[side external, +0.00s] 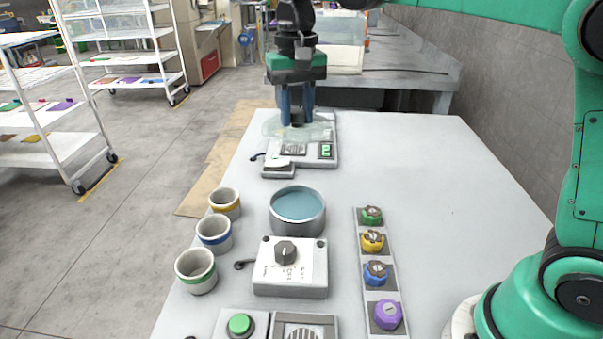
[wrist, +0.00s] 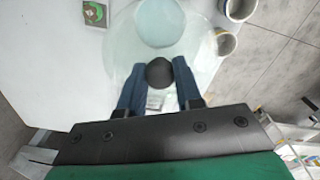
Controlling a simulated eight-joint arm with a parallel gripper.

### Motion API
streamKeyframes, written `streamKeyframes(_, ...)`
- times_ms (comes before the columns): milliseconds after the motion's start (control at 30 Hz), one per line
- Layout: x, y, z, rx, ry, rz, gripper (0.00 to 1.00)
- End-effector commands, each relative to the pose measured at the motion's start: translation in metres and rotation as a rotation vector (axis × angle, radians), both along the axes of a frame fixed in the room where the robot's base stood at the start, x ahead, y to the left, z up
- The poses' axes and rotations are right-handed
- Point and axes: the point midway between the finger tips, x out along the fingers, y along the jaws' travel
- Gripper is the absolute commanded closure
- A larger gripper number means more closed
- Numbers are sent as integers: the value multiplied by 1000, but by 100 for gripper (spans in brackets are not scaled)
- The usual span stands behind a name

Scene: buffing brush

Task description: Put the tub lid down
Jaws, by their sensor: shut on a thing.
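The tub lid (side external: 273,127) is a clear, round disc with a dark knob (wrist: 159,73). My gripper (side external: 297,121) points down with its blue fingers shut on the knob. The lid is over the far part of the table, above a pale device with a green "2" display; its height above it is hard to judge. In the wrist view the lid (wrist: 200,62) spreads around the fingers. The tub (side external: 298,224) is round, grey and open-topped, with blue-green contents. It stands nearer the camera than the lid, and shows through the lid in the wrist view (wrist: 160,22).
Several banded cups (side external: 214,233) stand left of the tub. A knob box (side external: 290,276) sits in front of it, and a strip of coloured knobs (side external: 372,242) lies to its right. The table's right side (side external: 450,200) is clear.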

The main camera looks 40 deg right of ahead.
Motion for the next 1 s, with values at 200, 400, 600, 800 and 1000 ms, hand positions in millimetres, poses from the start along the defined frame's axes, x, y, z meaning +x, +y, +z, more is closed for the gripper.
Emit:
streamKeyframes(200,1,0,36,0,0,0,100)
streamKeyframes(400,6,-8,46,0,0,-3,100)
streamKeyframes(600,36,-60,27,0,-1,-8,100)
streamKeyframes(800,51,-103,6,1,-1,-3,100)
streamKeyframes(1000,53,-110,-20,0,-2,2,100)
